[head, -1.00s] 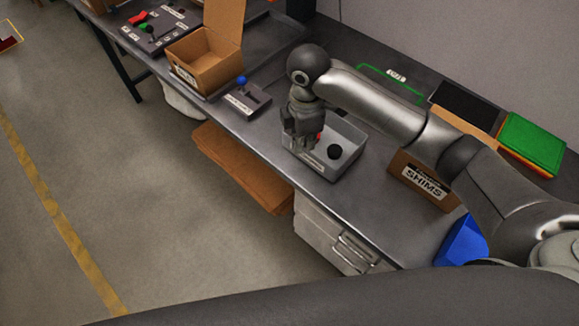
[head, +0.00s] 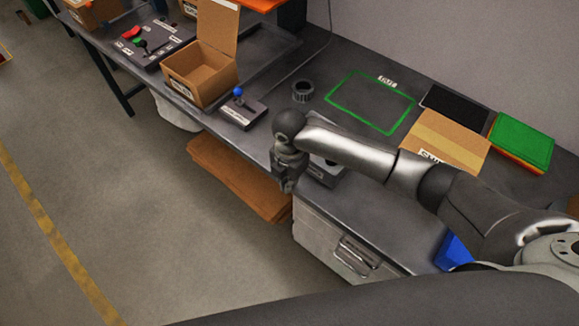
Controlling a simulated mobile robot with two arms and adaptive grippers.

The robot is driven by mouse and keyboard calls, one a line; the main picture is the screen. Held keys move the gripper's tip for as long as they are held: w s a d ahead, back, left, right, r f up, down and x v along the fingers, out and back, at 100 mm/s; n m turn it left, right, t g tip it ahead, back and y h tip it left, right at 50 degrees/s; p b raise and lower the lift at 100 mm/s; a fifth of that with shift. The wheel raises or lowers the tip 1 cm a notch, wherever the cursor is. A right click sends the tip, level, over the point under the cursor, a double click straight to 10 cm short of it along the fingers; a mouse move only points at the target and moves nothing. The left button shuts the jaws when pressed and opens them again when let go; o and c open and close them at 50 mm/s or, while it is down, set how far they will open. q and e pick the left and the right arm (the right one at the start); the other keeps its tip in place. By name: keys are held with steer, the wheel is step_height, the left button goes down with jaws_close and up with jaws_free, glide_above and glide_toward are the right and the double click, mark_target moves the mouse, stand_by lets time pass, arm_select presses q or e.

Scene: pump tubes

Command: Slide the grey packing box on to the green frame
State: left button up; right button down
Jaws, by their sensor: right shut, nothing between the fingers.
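The grey packing box (head: 325,173) stands near the front edge of the bench, mostly hidden behind my right arm; only a low part with a small label shows, and its contents are hidden. The green frame (head: 354,117) is a flat rectangular outline on the bench further back, beside an "OUT" label, and it is empty. My right gripper (head: 285,186) points down just left of the grey box, at the bench's front edge. It is shut and empty; whether it touches the box cannot be told. My left gripper is out of view.
A dark ring-shaped part (head: 302,91) stands left of the green frame. A cardboard shims box (head: 448,138), a black pad (head: 455,104) and a green stack (head: 522,141) lie to the right. A blue-knobbed lever unit (head: 242,111) and an open carton (head: 200,73) are at the left.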

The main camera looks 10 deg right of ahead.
steer(key=shift+w+d+r+p, duration=0.2)
steer(key=shift+w+d+p, duration=0.15)
steer(key=shift+w+d, duration=0.9)
steer(key=shift+d, duration=0.35)
